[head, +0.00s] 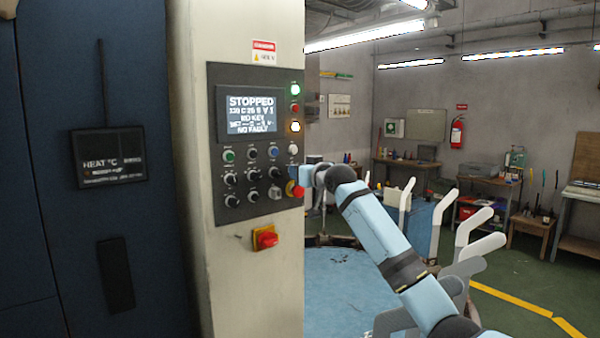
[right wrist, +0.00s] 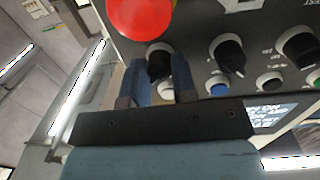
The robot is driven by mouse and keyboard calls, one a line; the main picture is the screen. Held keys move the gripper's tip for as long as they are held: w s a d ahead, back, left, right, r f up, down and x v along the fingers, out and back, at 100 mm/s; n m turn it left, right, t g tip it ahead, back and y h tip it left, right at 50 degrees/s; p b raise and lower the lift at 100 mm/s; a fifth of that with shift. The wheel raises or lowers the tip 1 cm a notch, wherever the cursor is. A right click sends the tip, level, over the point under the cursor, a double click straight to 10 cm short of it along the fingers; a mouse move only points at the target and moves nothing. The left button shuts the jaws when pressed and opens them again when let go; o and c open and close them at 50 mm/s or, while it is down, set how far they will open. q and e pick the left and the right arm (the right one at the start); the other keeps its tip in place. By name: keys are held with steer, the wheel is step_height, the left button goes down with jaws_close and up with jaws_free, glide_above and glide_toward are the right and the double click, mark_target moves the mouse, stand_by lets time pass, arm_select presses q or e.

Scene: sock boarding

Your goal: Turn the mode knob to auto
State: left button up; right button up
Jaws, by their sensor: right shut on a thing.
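The control panel (head: 214,100) is a dark plate on a pale cabinet, with a lit screen (head: 251,114) reading "STOPPED". Rows of black knobs and coloured buttons lie below it. My right gripper (right wrist: 160,68) is shut on a black knob (right wrist: 158,60), between the red mushroom button (right wrist: 142,16) and a white button (right wrist: 167,91) in the right wrist view. In the head view my right gripper (head: 302,180) hides this knob at the panel's right edge. No label shows which knob is the mode knob, and its setting cannot be read. My left gripper is not in view.
The red mushroom button lies close beside my right fingers. Another black knob (right wrist: 229,54) and a blue button (right wrist: 217,89) are nearby. A red rotary switch (head: 266,239) on a yellow plate sits below the panel. A blue round table (head: 345,285) stands to the right.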

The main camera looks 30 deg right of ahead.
steer(key=o, duration=0.9)
steer(key=s+b, duration=0.1)
steer(key=s, duration=0.3)
steer(key=s+b, duration=0.1)
steer(key=s, duration=0.4)
steer(key=s+b, duration=0.1)
steer(key=s, duration=0.3)
steer(key=shift+s+d+r, duration=0.25)
steer(key=shift+s+r, duration=0.05)
steer(key=shift+s, duration=0.1)
